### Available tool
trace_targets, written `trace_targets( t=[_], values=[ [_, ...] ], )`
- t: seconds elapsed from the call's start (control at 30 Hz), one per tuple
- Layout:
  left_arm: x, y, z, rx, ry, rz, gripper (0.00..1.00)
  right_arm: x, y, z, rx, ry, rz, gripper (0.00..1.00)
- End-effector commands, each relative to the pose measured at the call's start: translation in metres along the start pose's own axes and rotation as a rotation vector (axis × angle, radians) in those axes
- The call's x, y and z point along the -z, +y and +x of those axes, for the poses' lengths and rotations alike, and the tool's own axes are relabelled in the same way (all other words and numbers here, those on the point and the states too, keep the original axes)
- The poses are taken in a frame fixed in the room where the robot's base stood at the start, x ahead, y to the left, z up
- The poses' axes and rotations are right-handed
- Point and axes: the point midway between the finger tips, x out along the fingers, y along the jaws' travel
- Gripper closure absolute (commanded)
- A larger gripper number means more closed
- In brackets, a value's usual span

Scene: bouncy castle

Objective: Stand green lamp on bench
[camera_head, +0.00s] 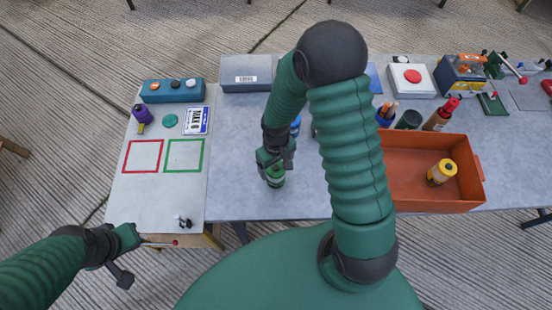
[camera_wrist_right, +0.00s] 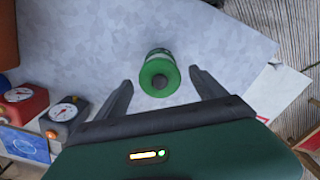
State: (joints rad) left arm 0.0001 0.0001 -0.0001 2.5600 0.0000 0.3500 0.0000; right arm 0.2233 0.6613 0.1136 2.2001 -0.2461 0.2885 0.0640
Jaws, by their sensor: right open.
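The green lamp (camera_head: 276,176) is a short green cylinder on the grey bench top (camera_head: 240,180), near its front edge. In the right wrist view the green lamp (camera_wrist_right: 160,74) appears upright, its dark knob facing the camera. My right gripper (camera_head: 272,158) is above it and partly covers it. In the right wrist view my right gripper (camera_wrist_right: 163,82) is open, with the lamp between the lines of its fingers and a gap on both sides. My left gripper (camera_head: 135,262) is low at the left, off the front of the white table; its jaws are unclear.
An orange tray (camera_head: 425,205) with a yellow cylinder stands at the right. A grey box (camera_head: 246,73) lies at the back. The white table (camera_head: 165,195) at the left has red and green squares. My right arm hides the bench's middle.

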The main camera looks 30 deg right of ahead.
Motion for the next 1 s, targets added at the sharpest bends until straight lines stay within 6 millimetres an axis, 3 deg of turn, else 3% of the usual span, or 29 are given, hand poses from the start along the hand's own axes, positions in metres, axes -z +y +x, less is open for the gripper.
trace_targets(
  t=[0.1, 0.37, 0.6, 0.73, 1.0],
  values=[
    [0.000, 0.000, 0.000, 0.000, 0.000, 0.000, 1.00, 0.001, 0.001, -0.031, -0.001, 0.005, 0.001, 0.19],
    [0.000, 0.000, -0.001, 0.000, 0.000, 0.000, 1.00, -0.001, -0.004, -0.069, -0.008, 0.018, -0.001, 0.19],
    [0.000, 0.000, 0.000, 0.000, 0.000, 0.000, 1.00, -0.036, -0.036, -0.133, -0.017, 0.191, 0.023, 0.19],
    [0.000, 0.000, 0.000, 0.000, 0.000, 0.000, 1.00, -0.046, -0.043, -0.142, -0.004, 0.229, 0.037, 0.19],
    [0.000, 0.000, -0.001, 0.000, 0.000, 0.000, 1.00, -0.044, -0.042, -0.141, -0.004, 0.228, 0.039, 0.19]
  ],
)
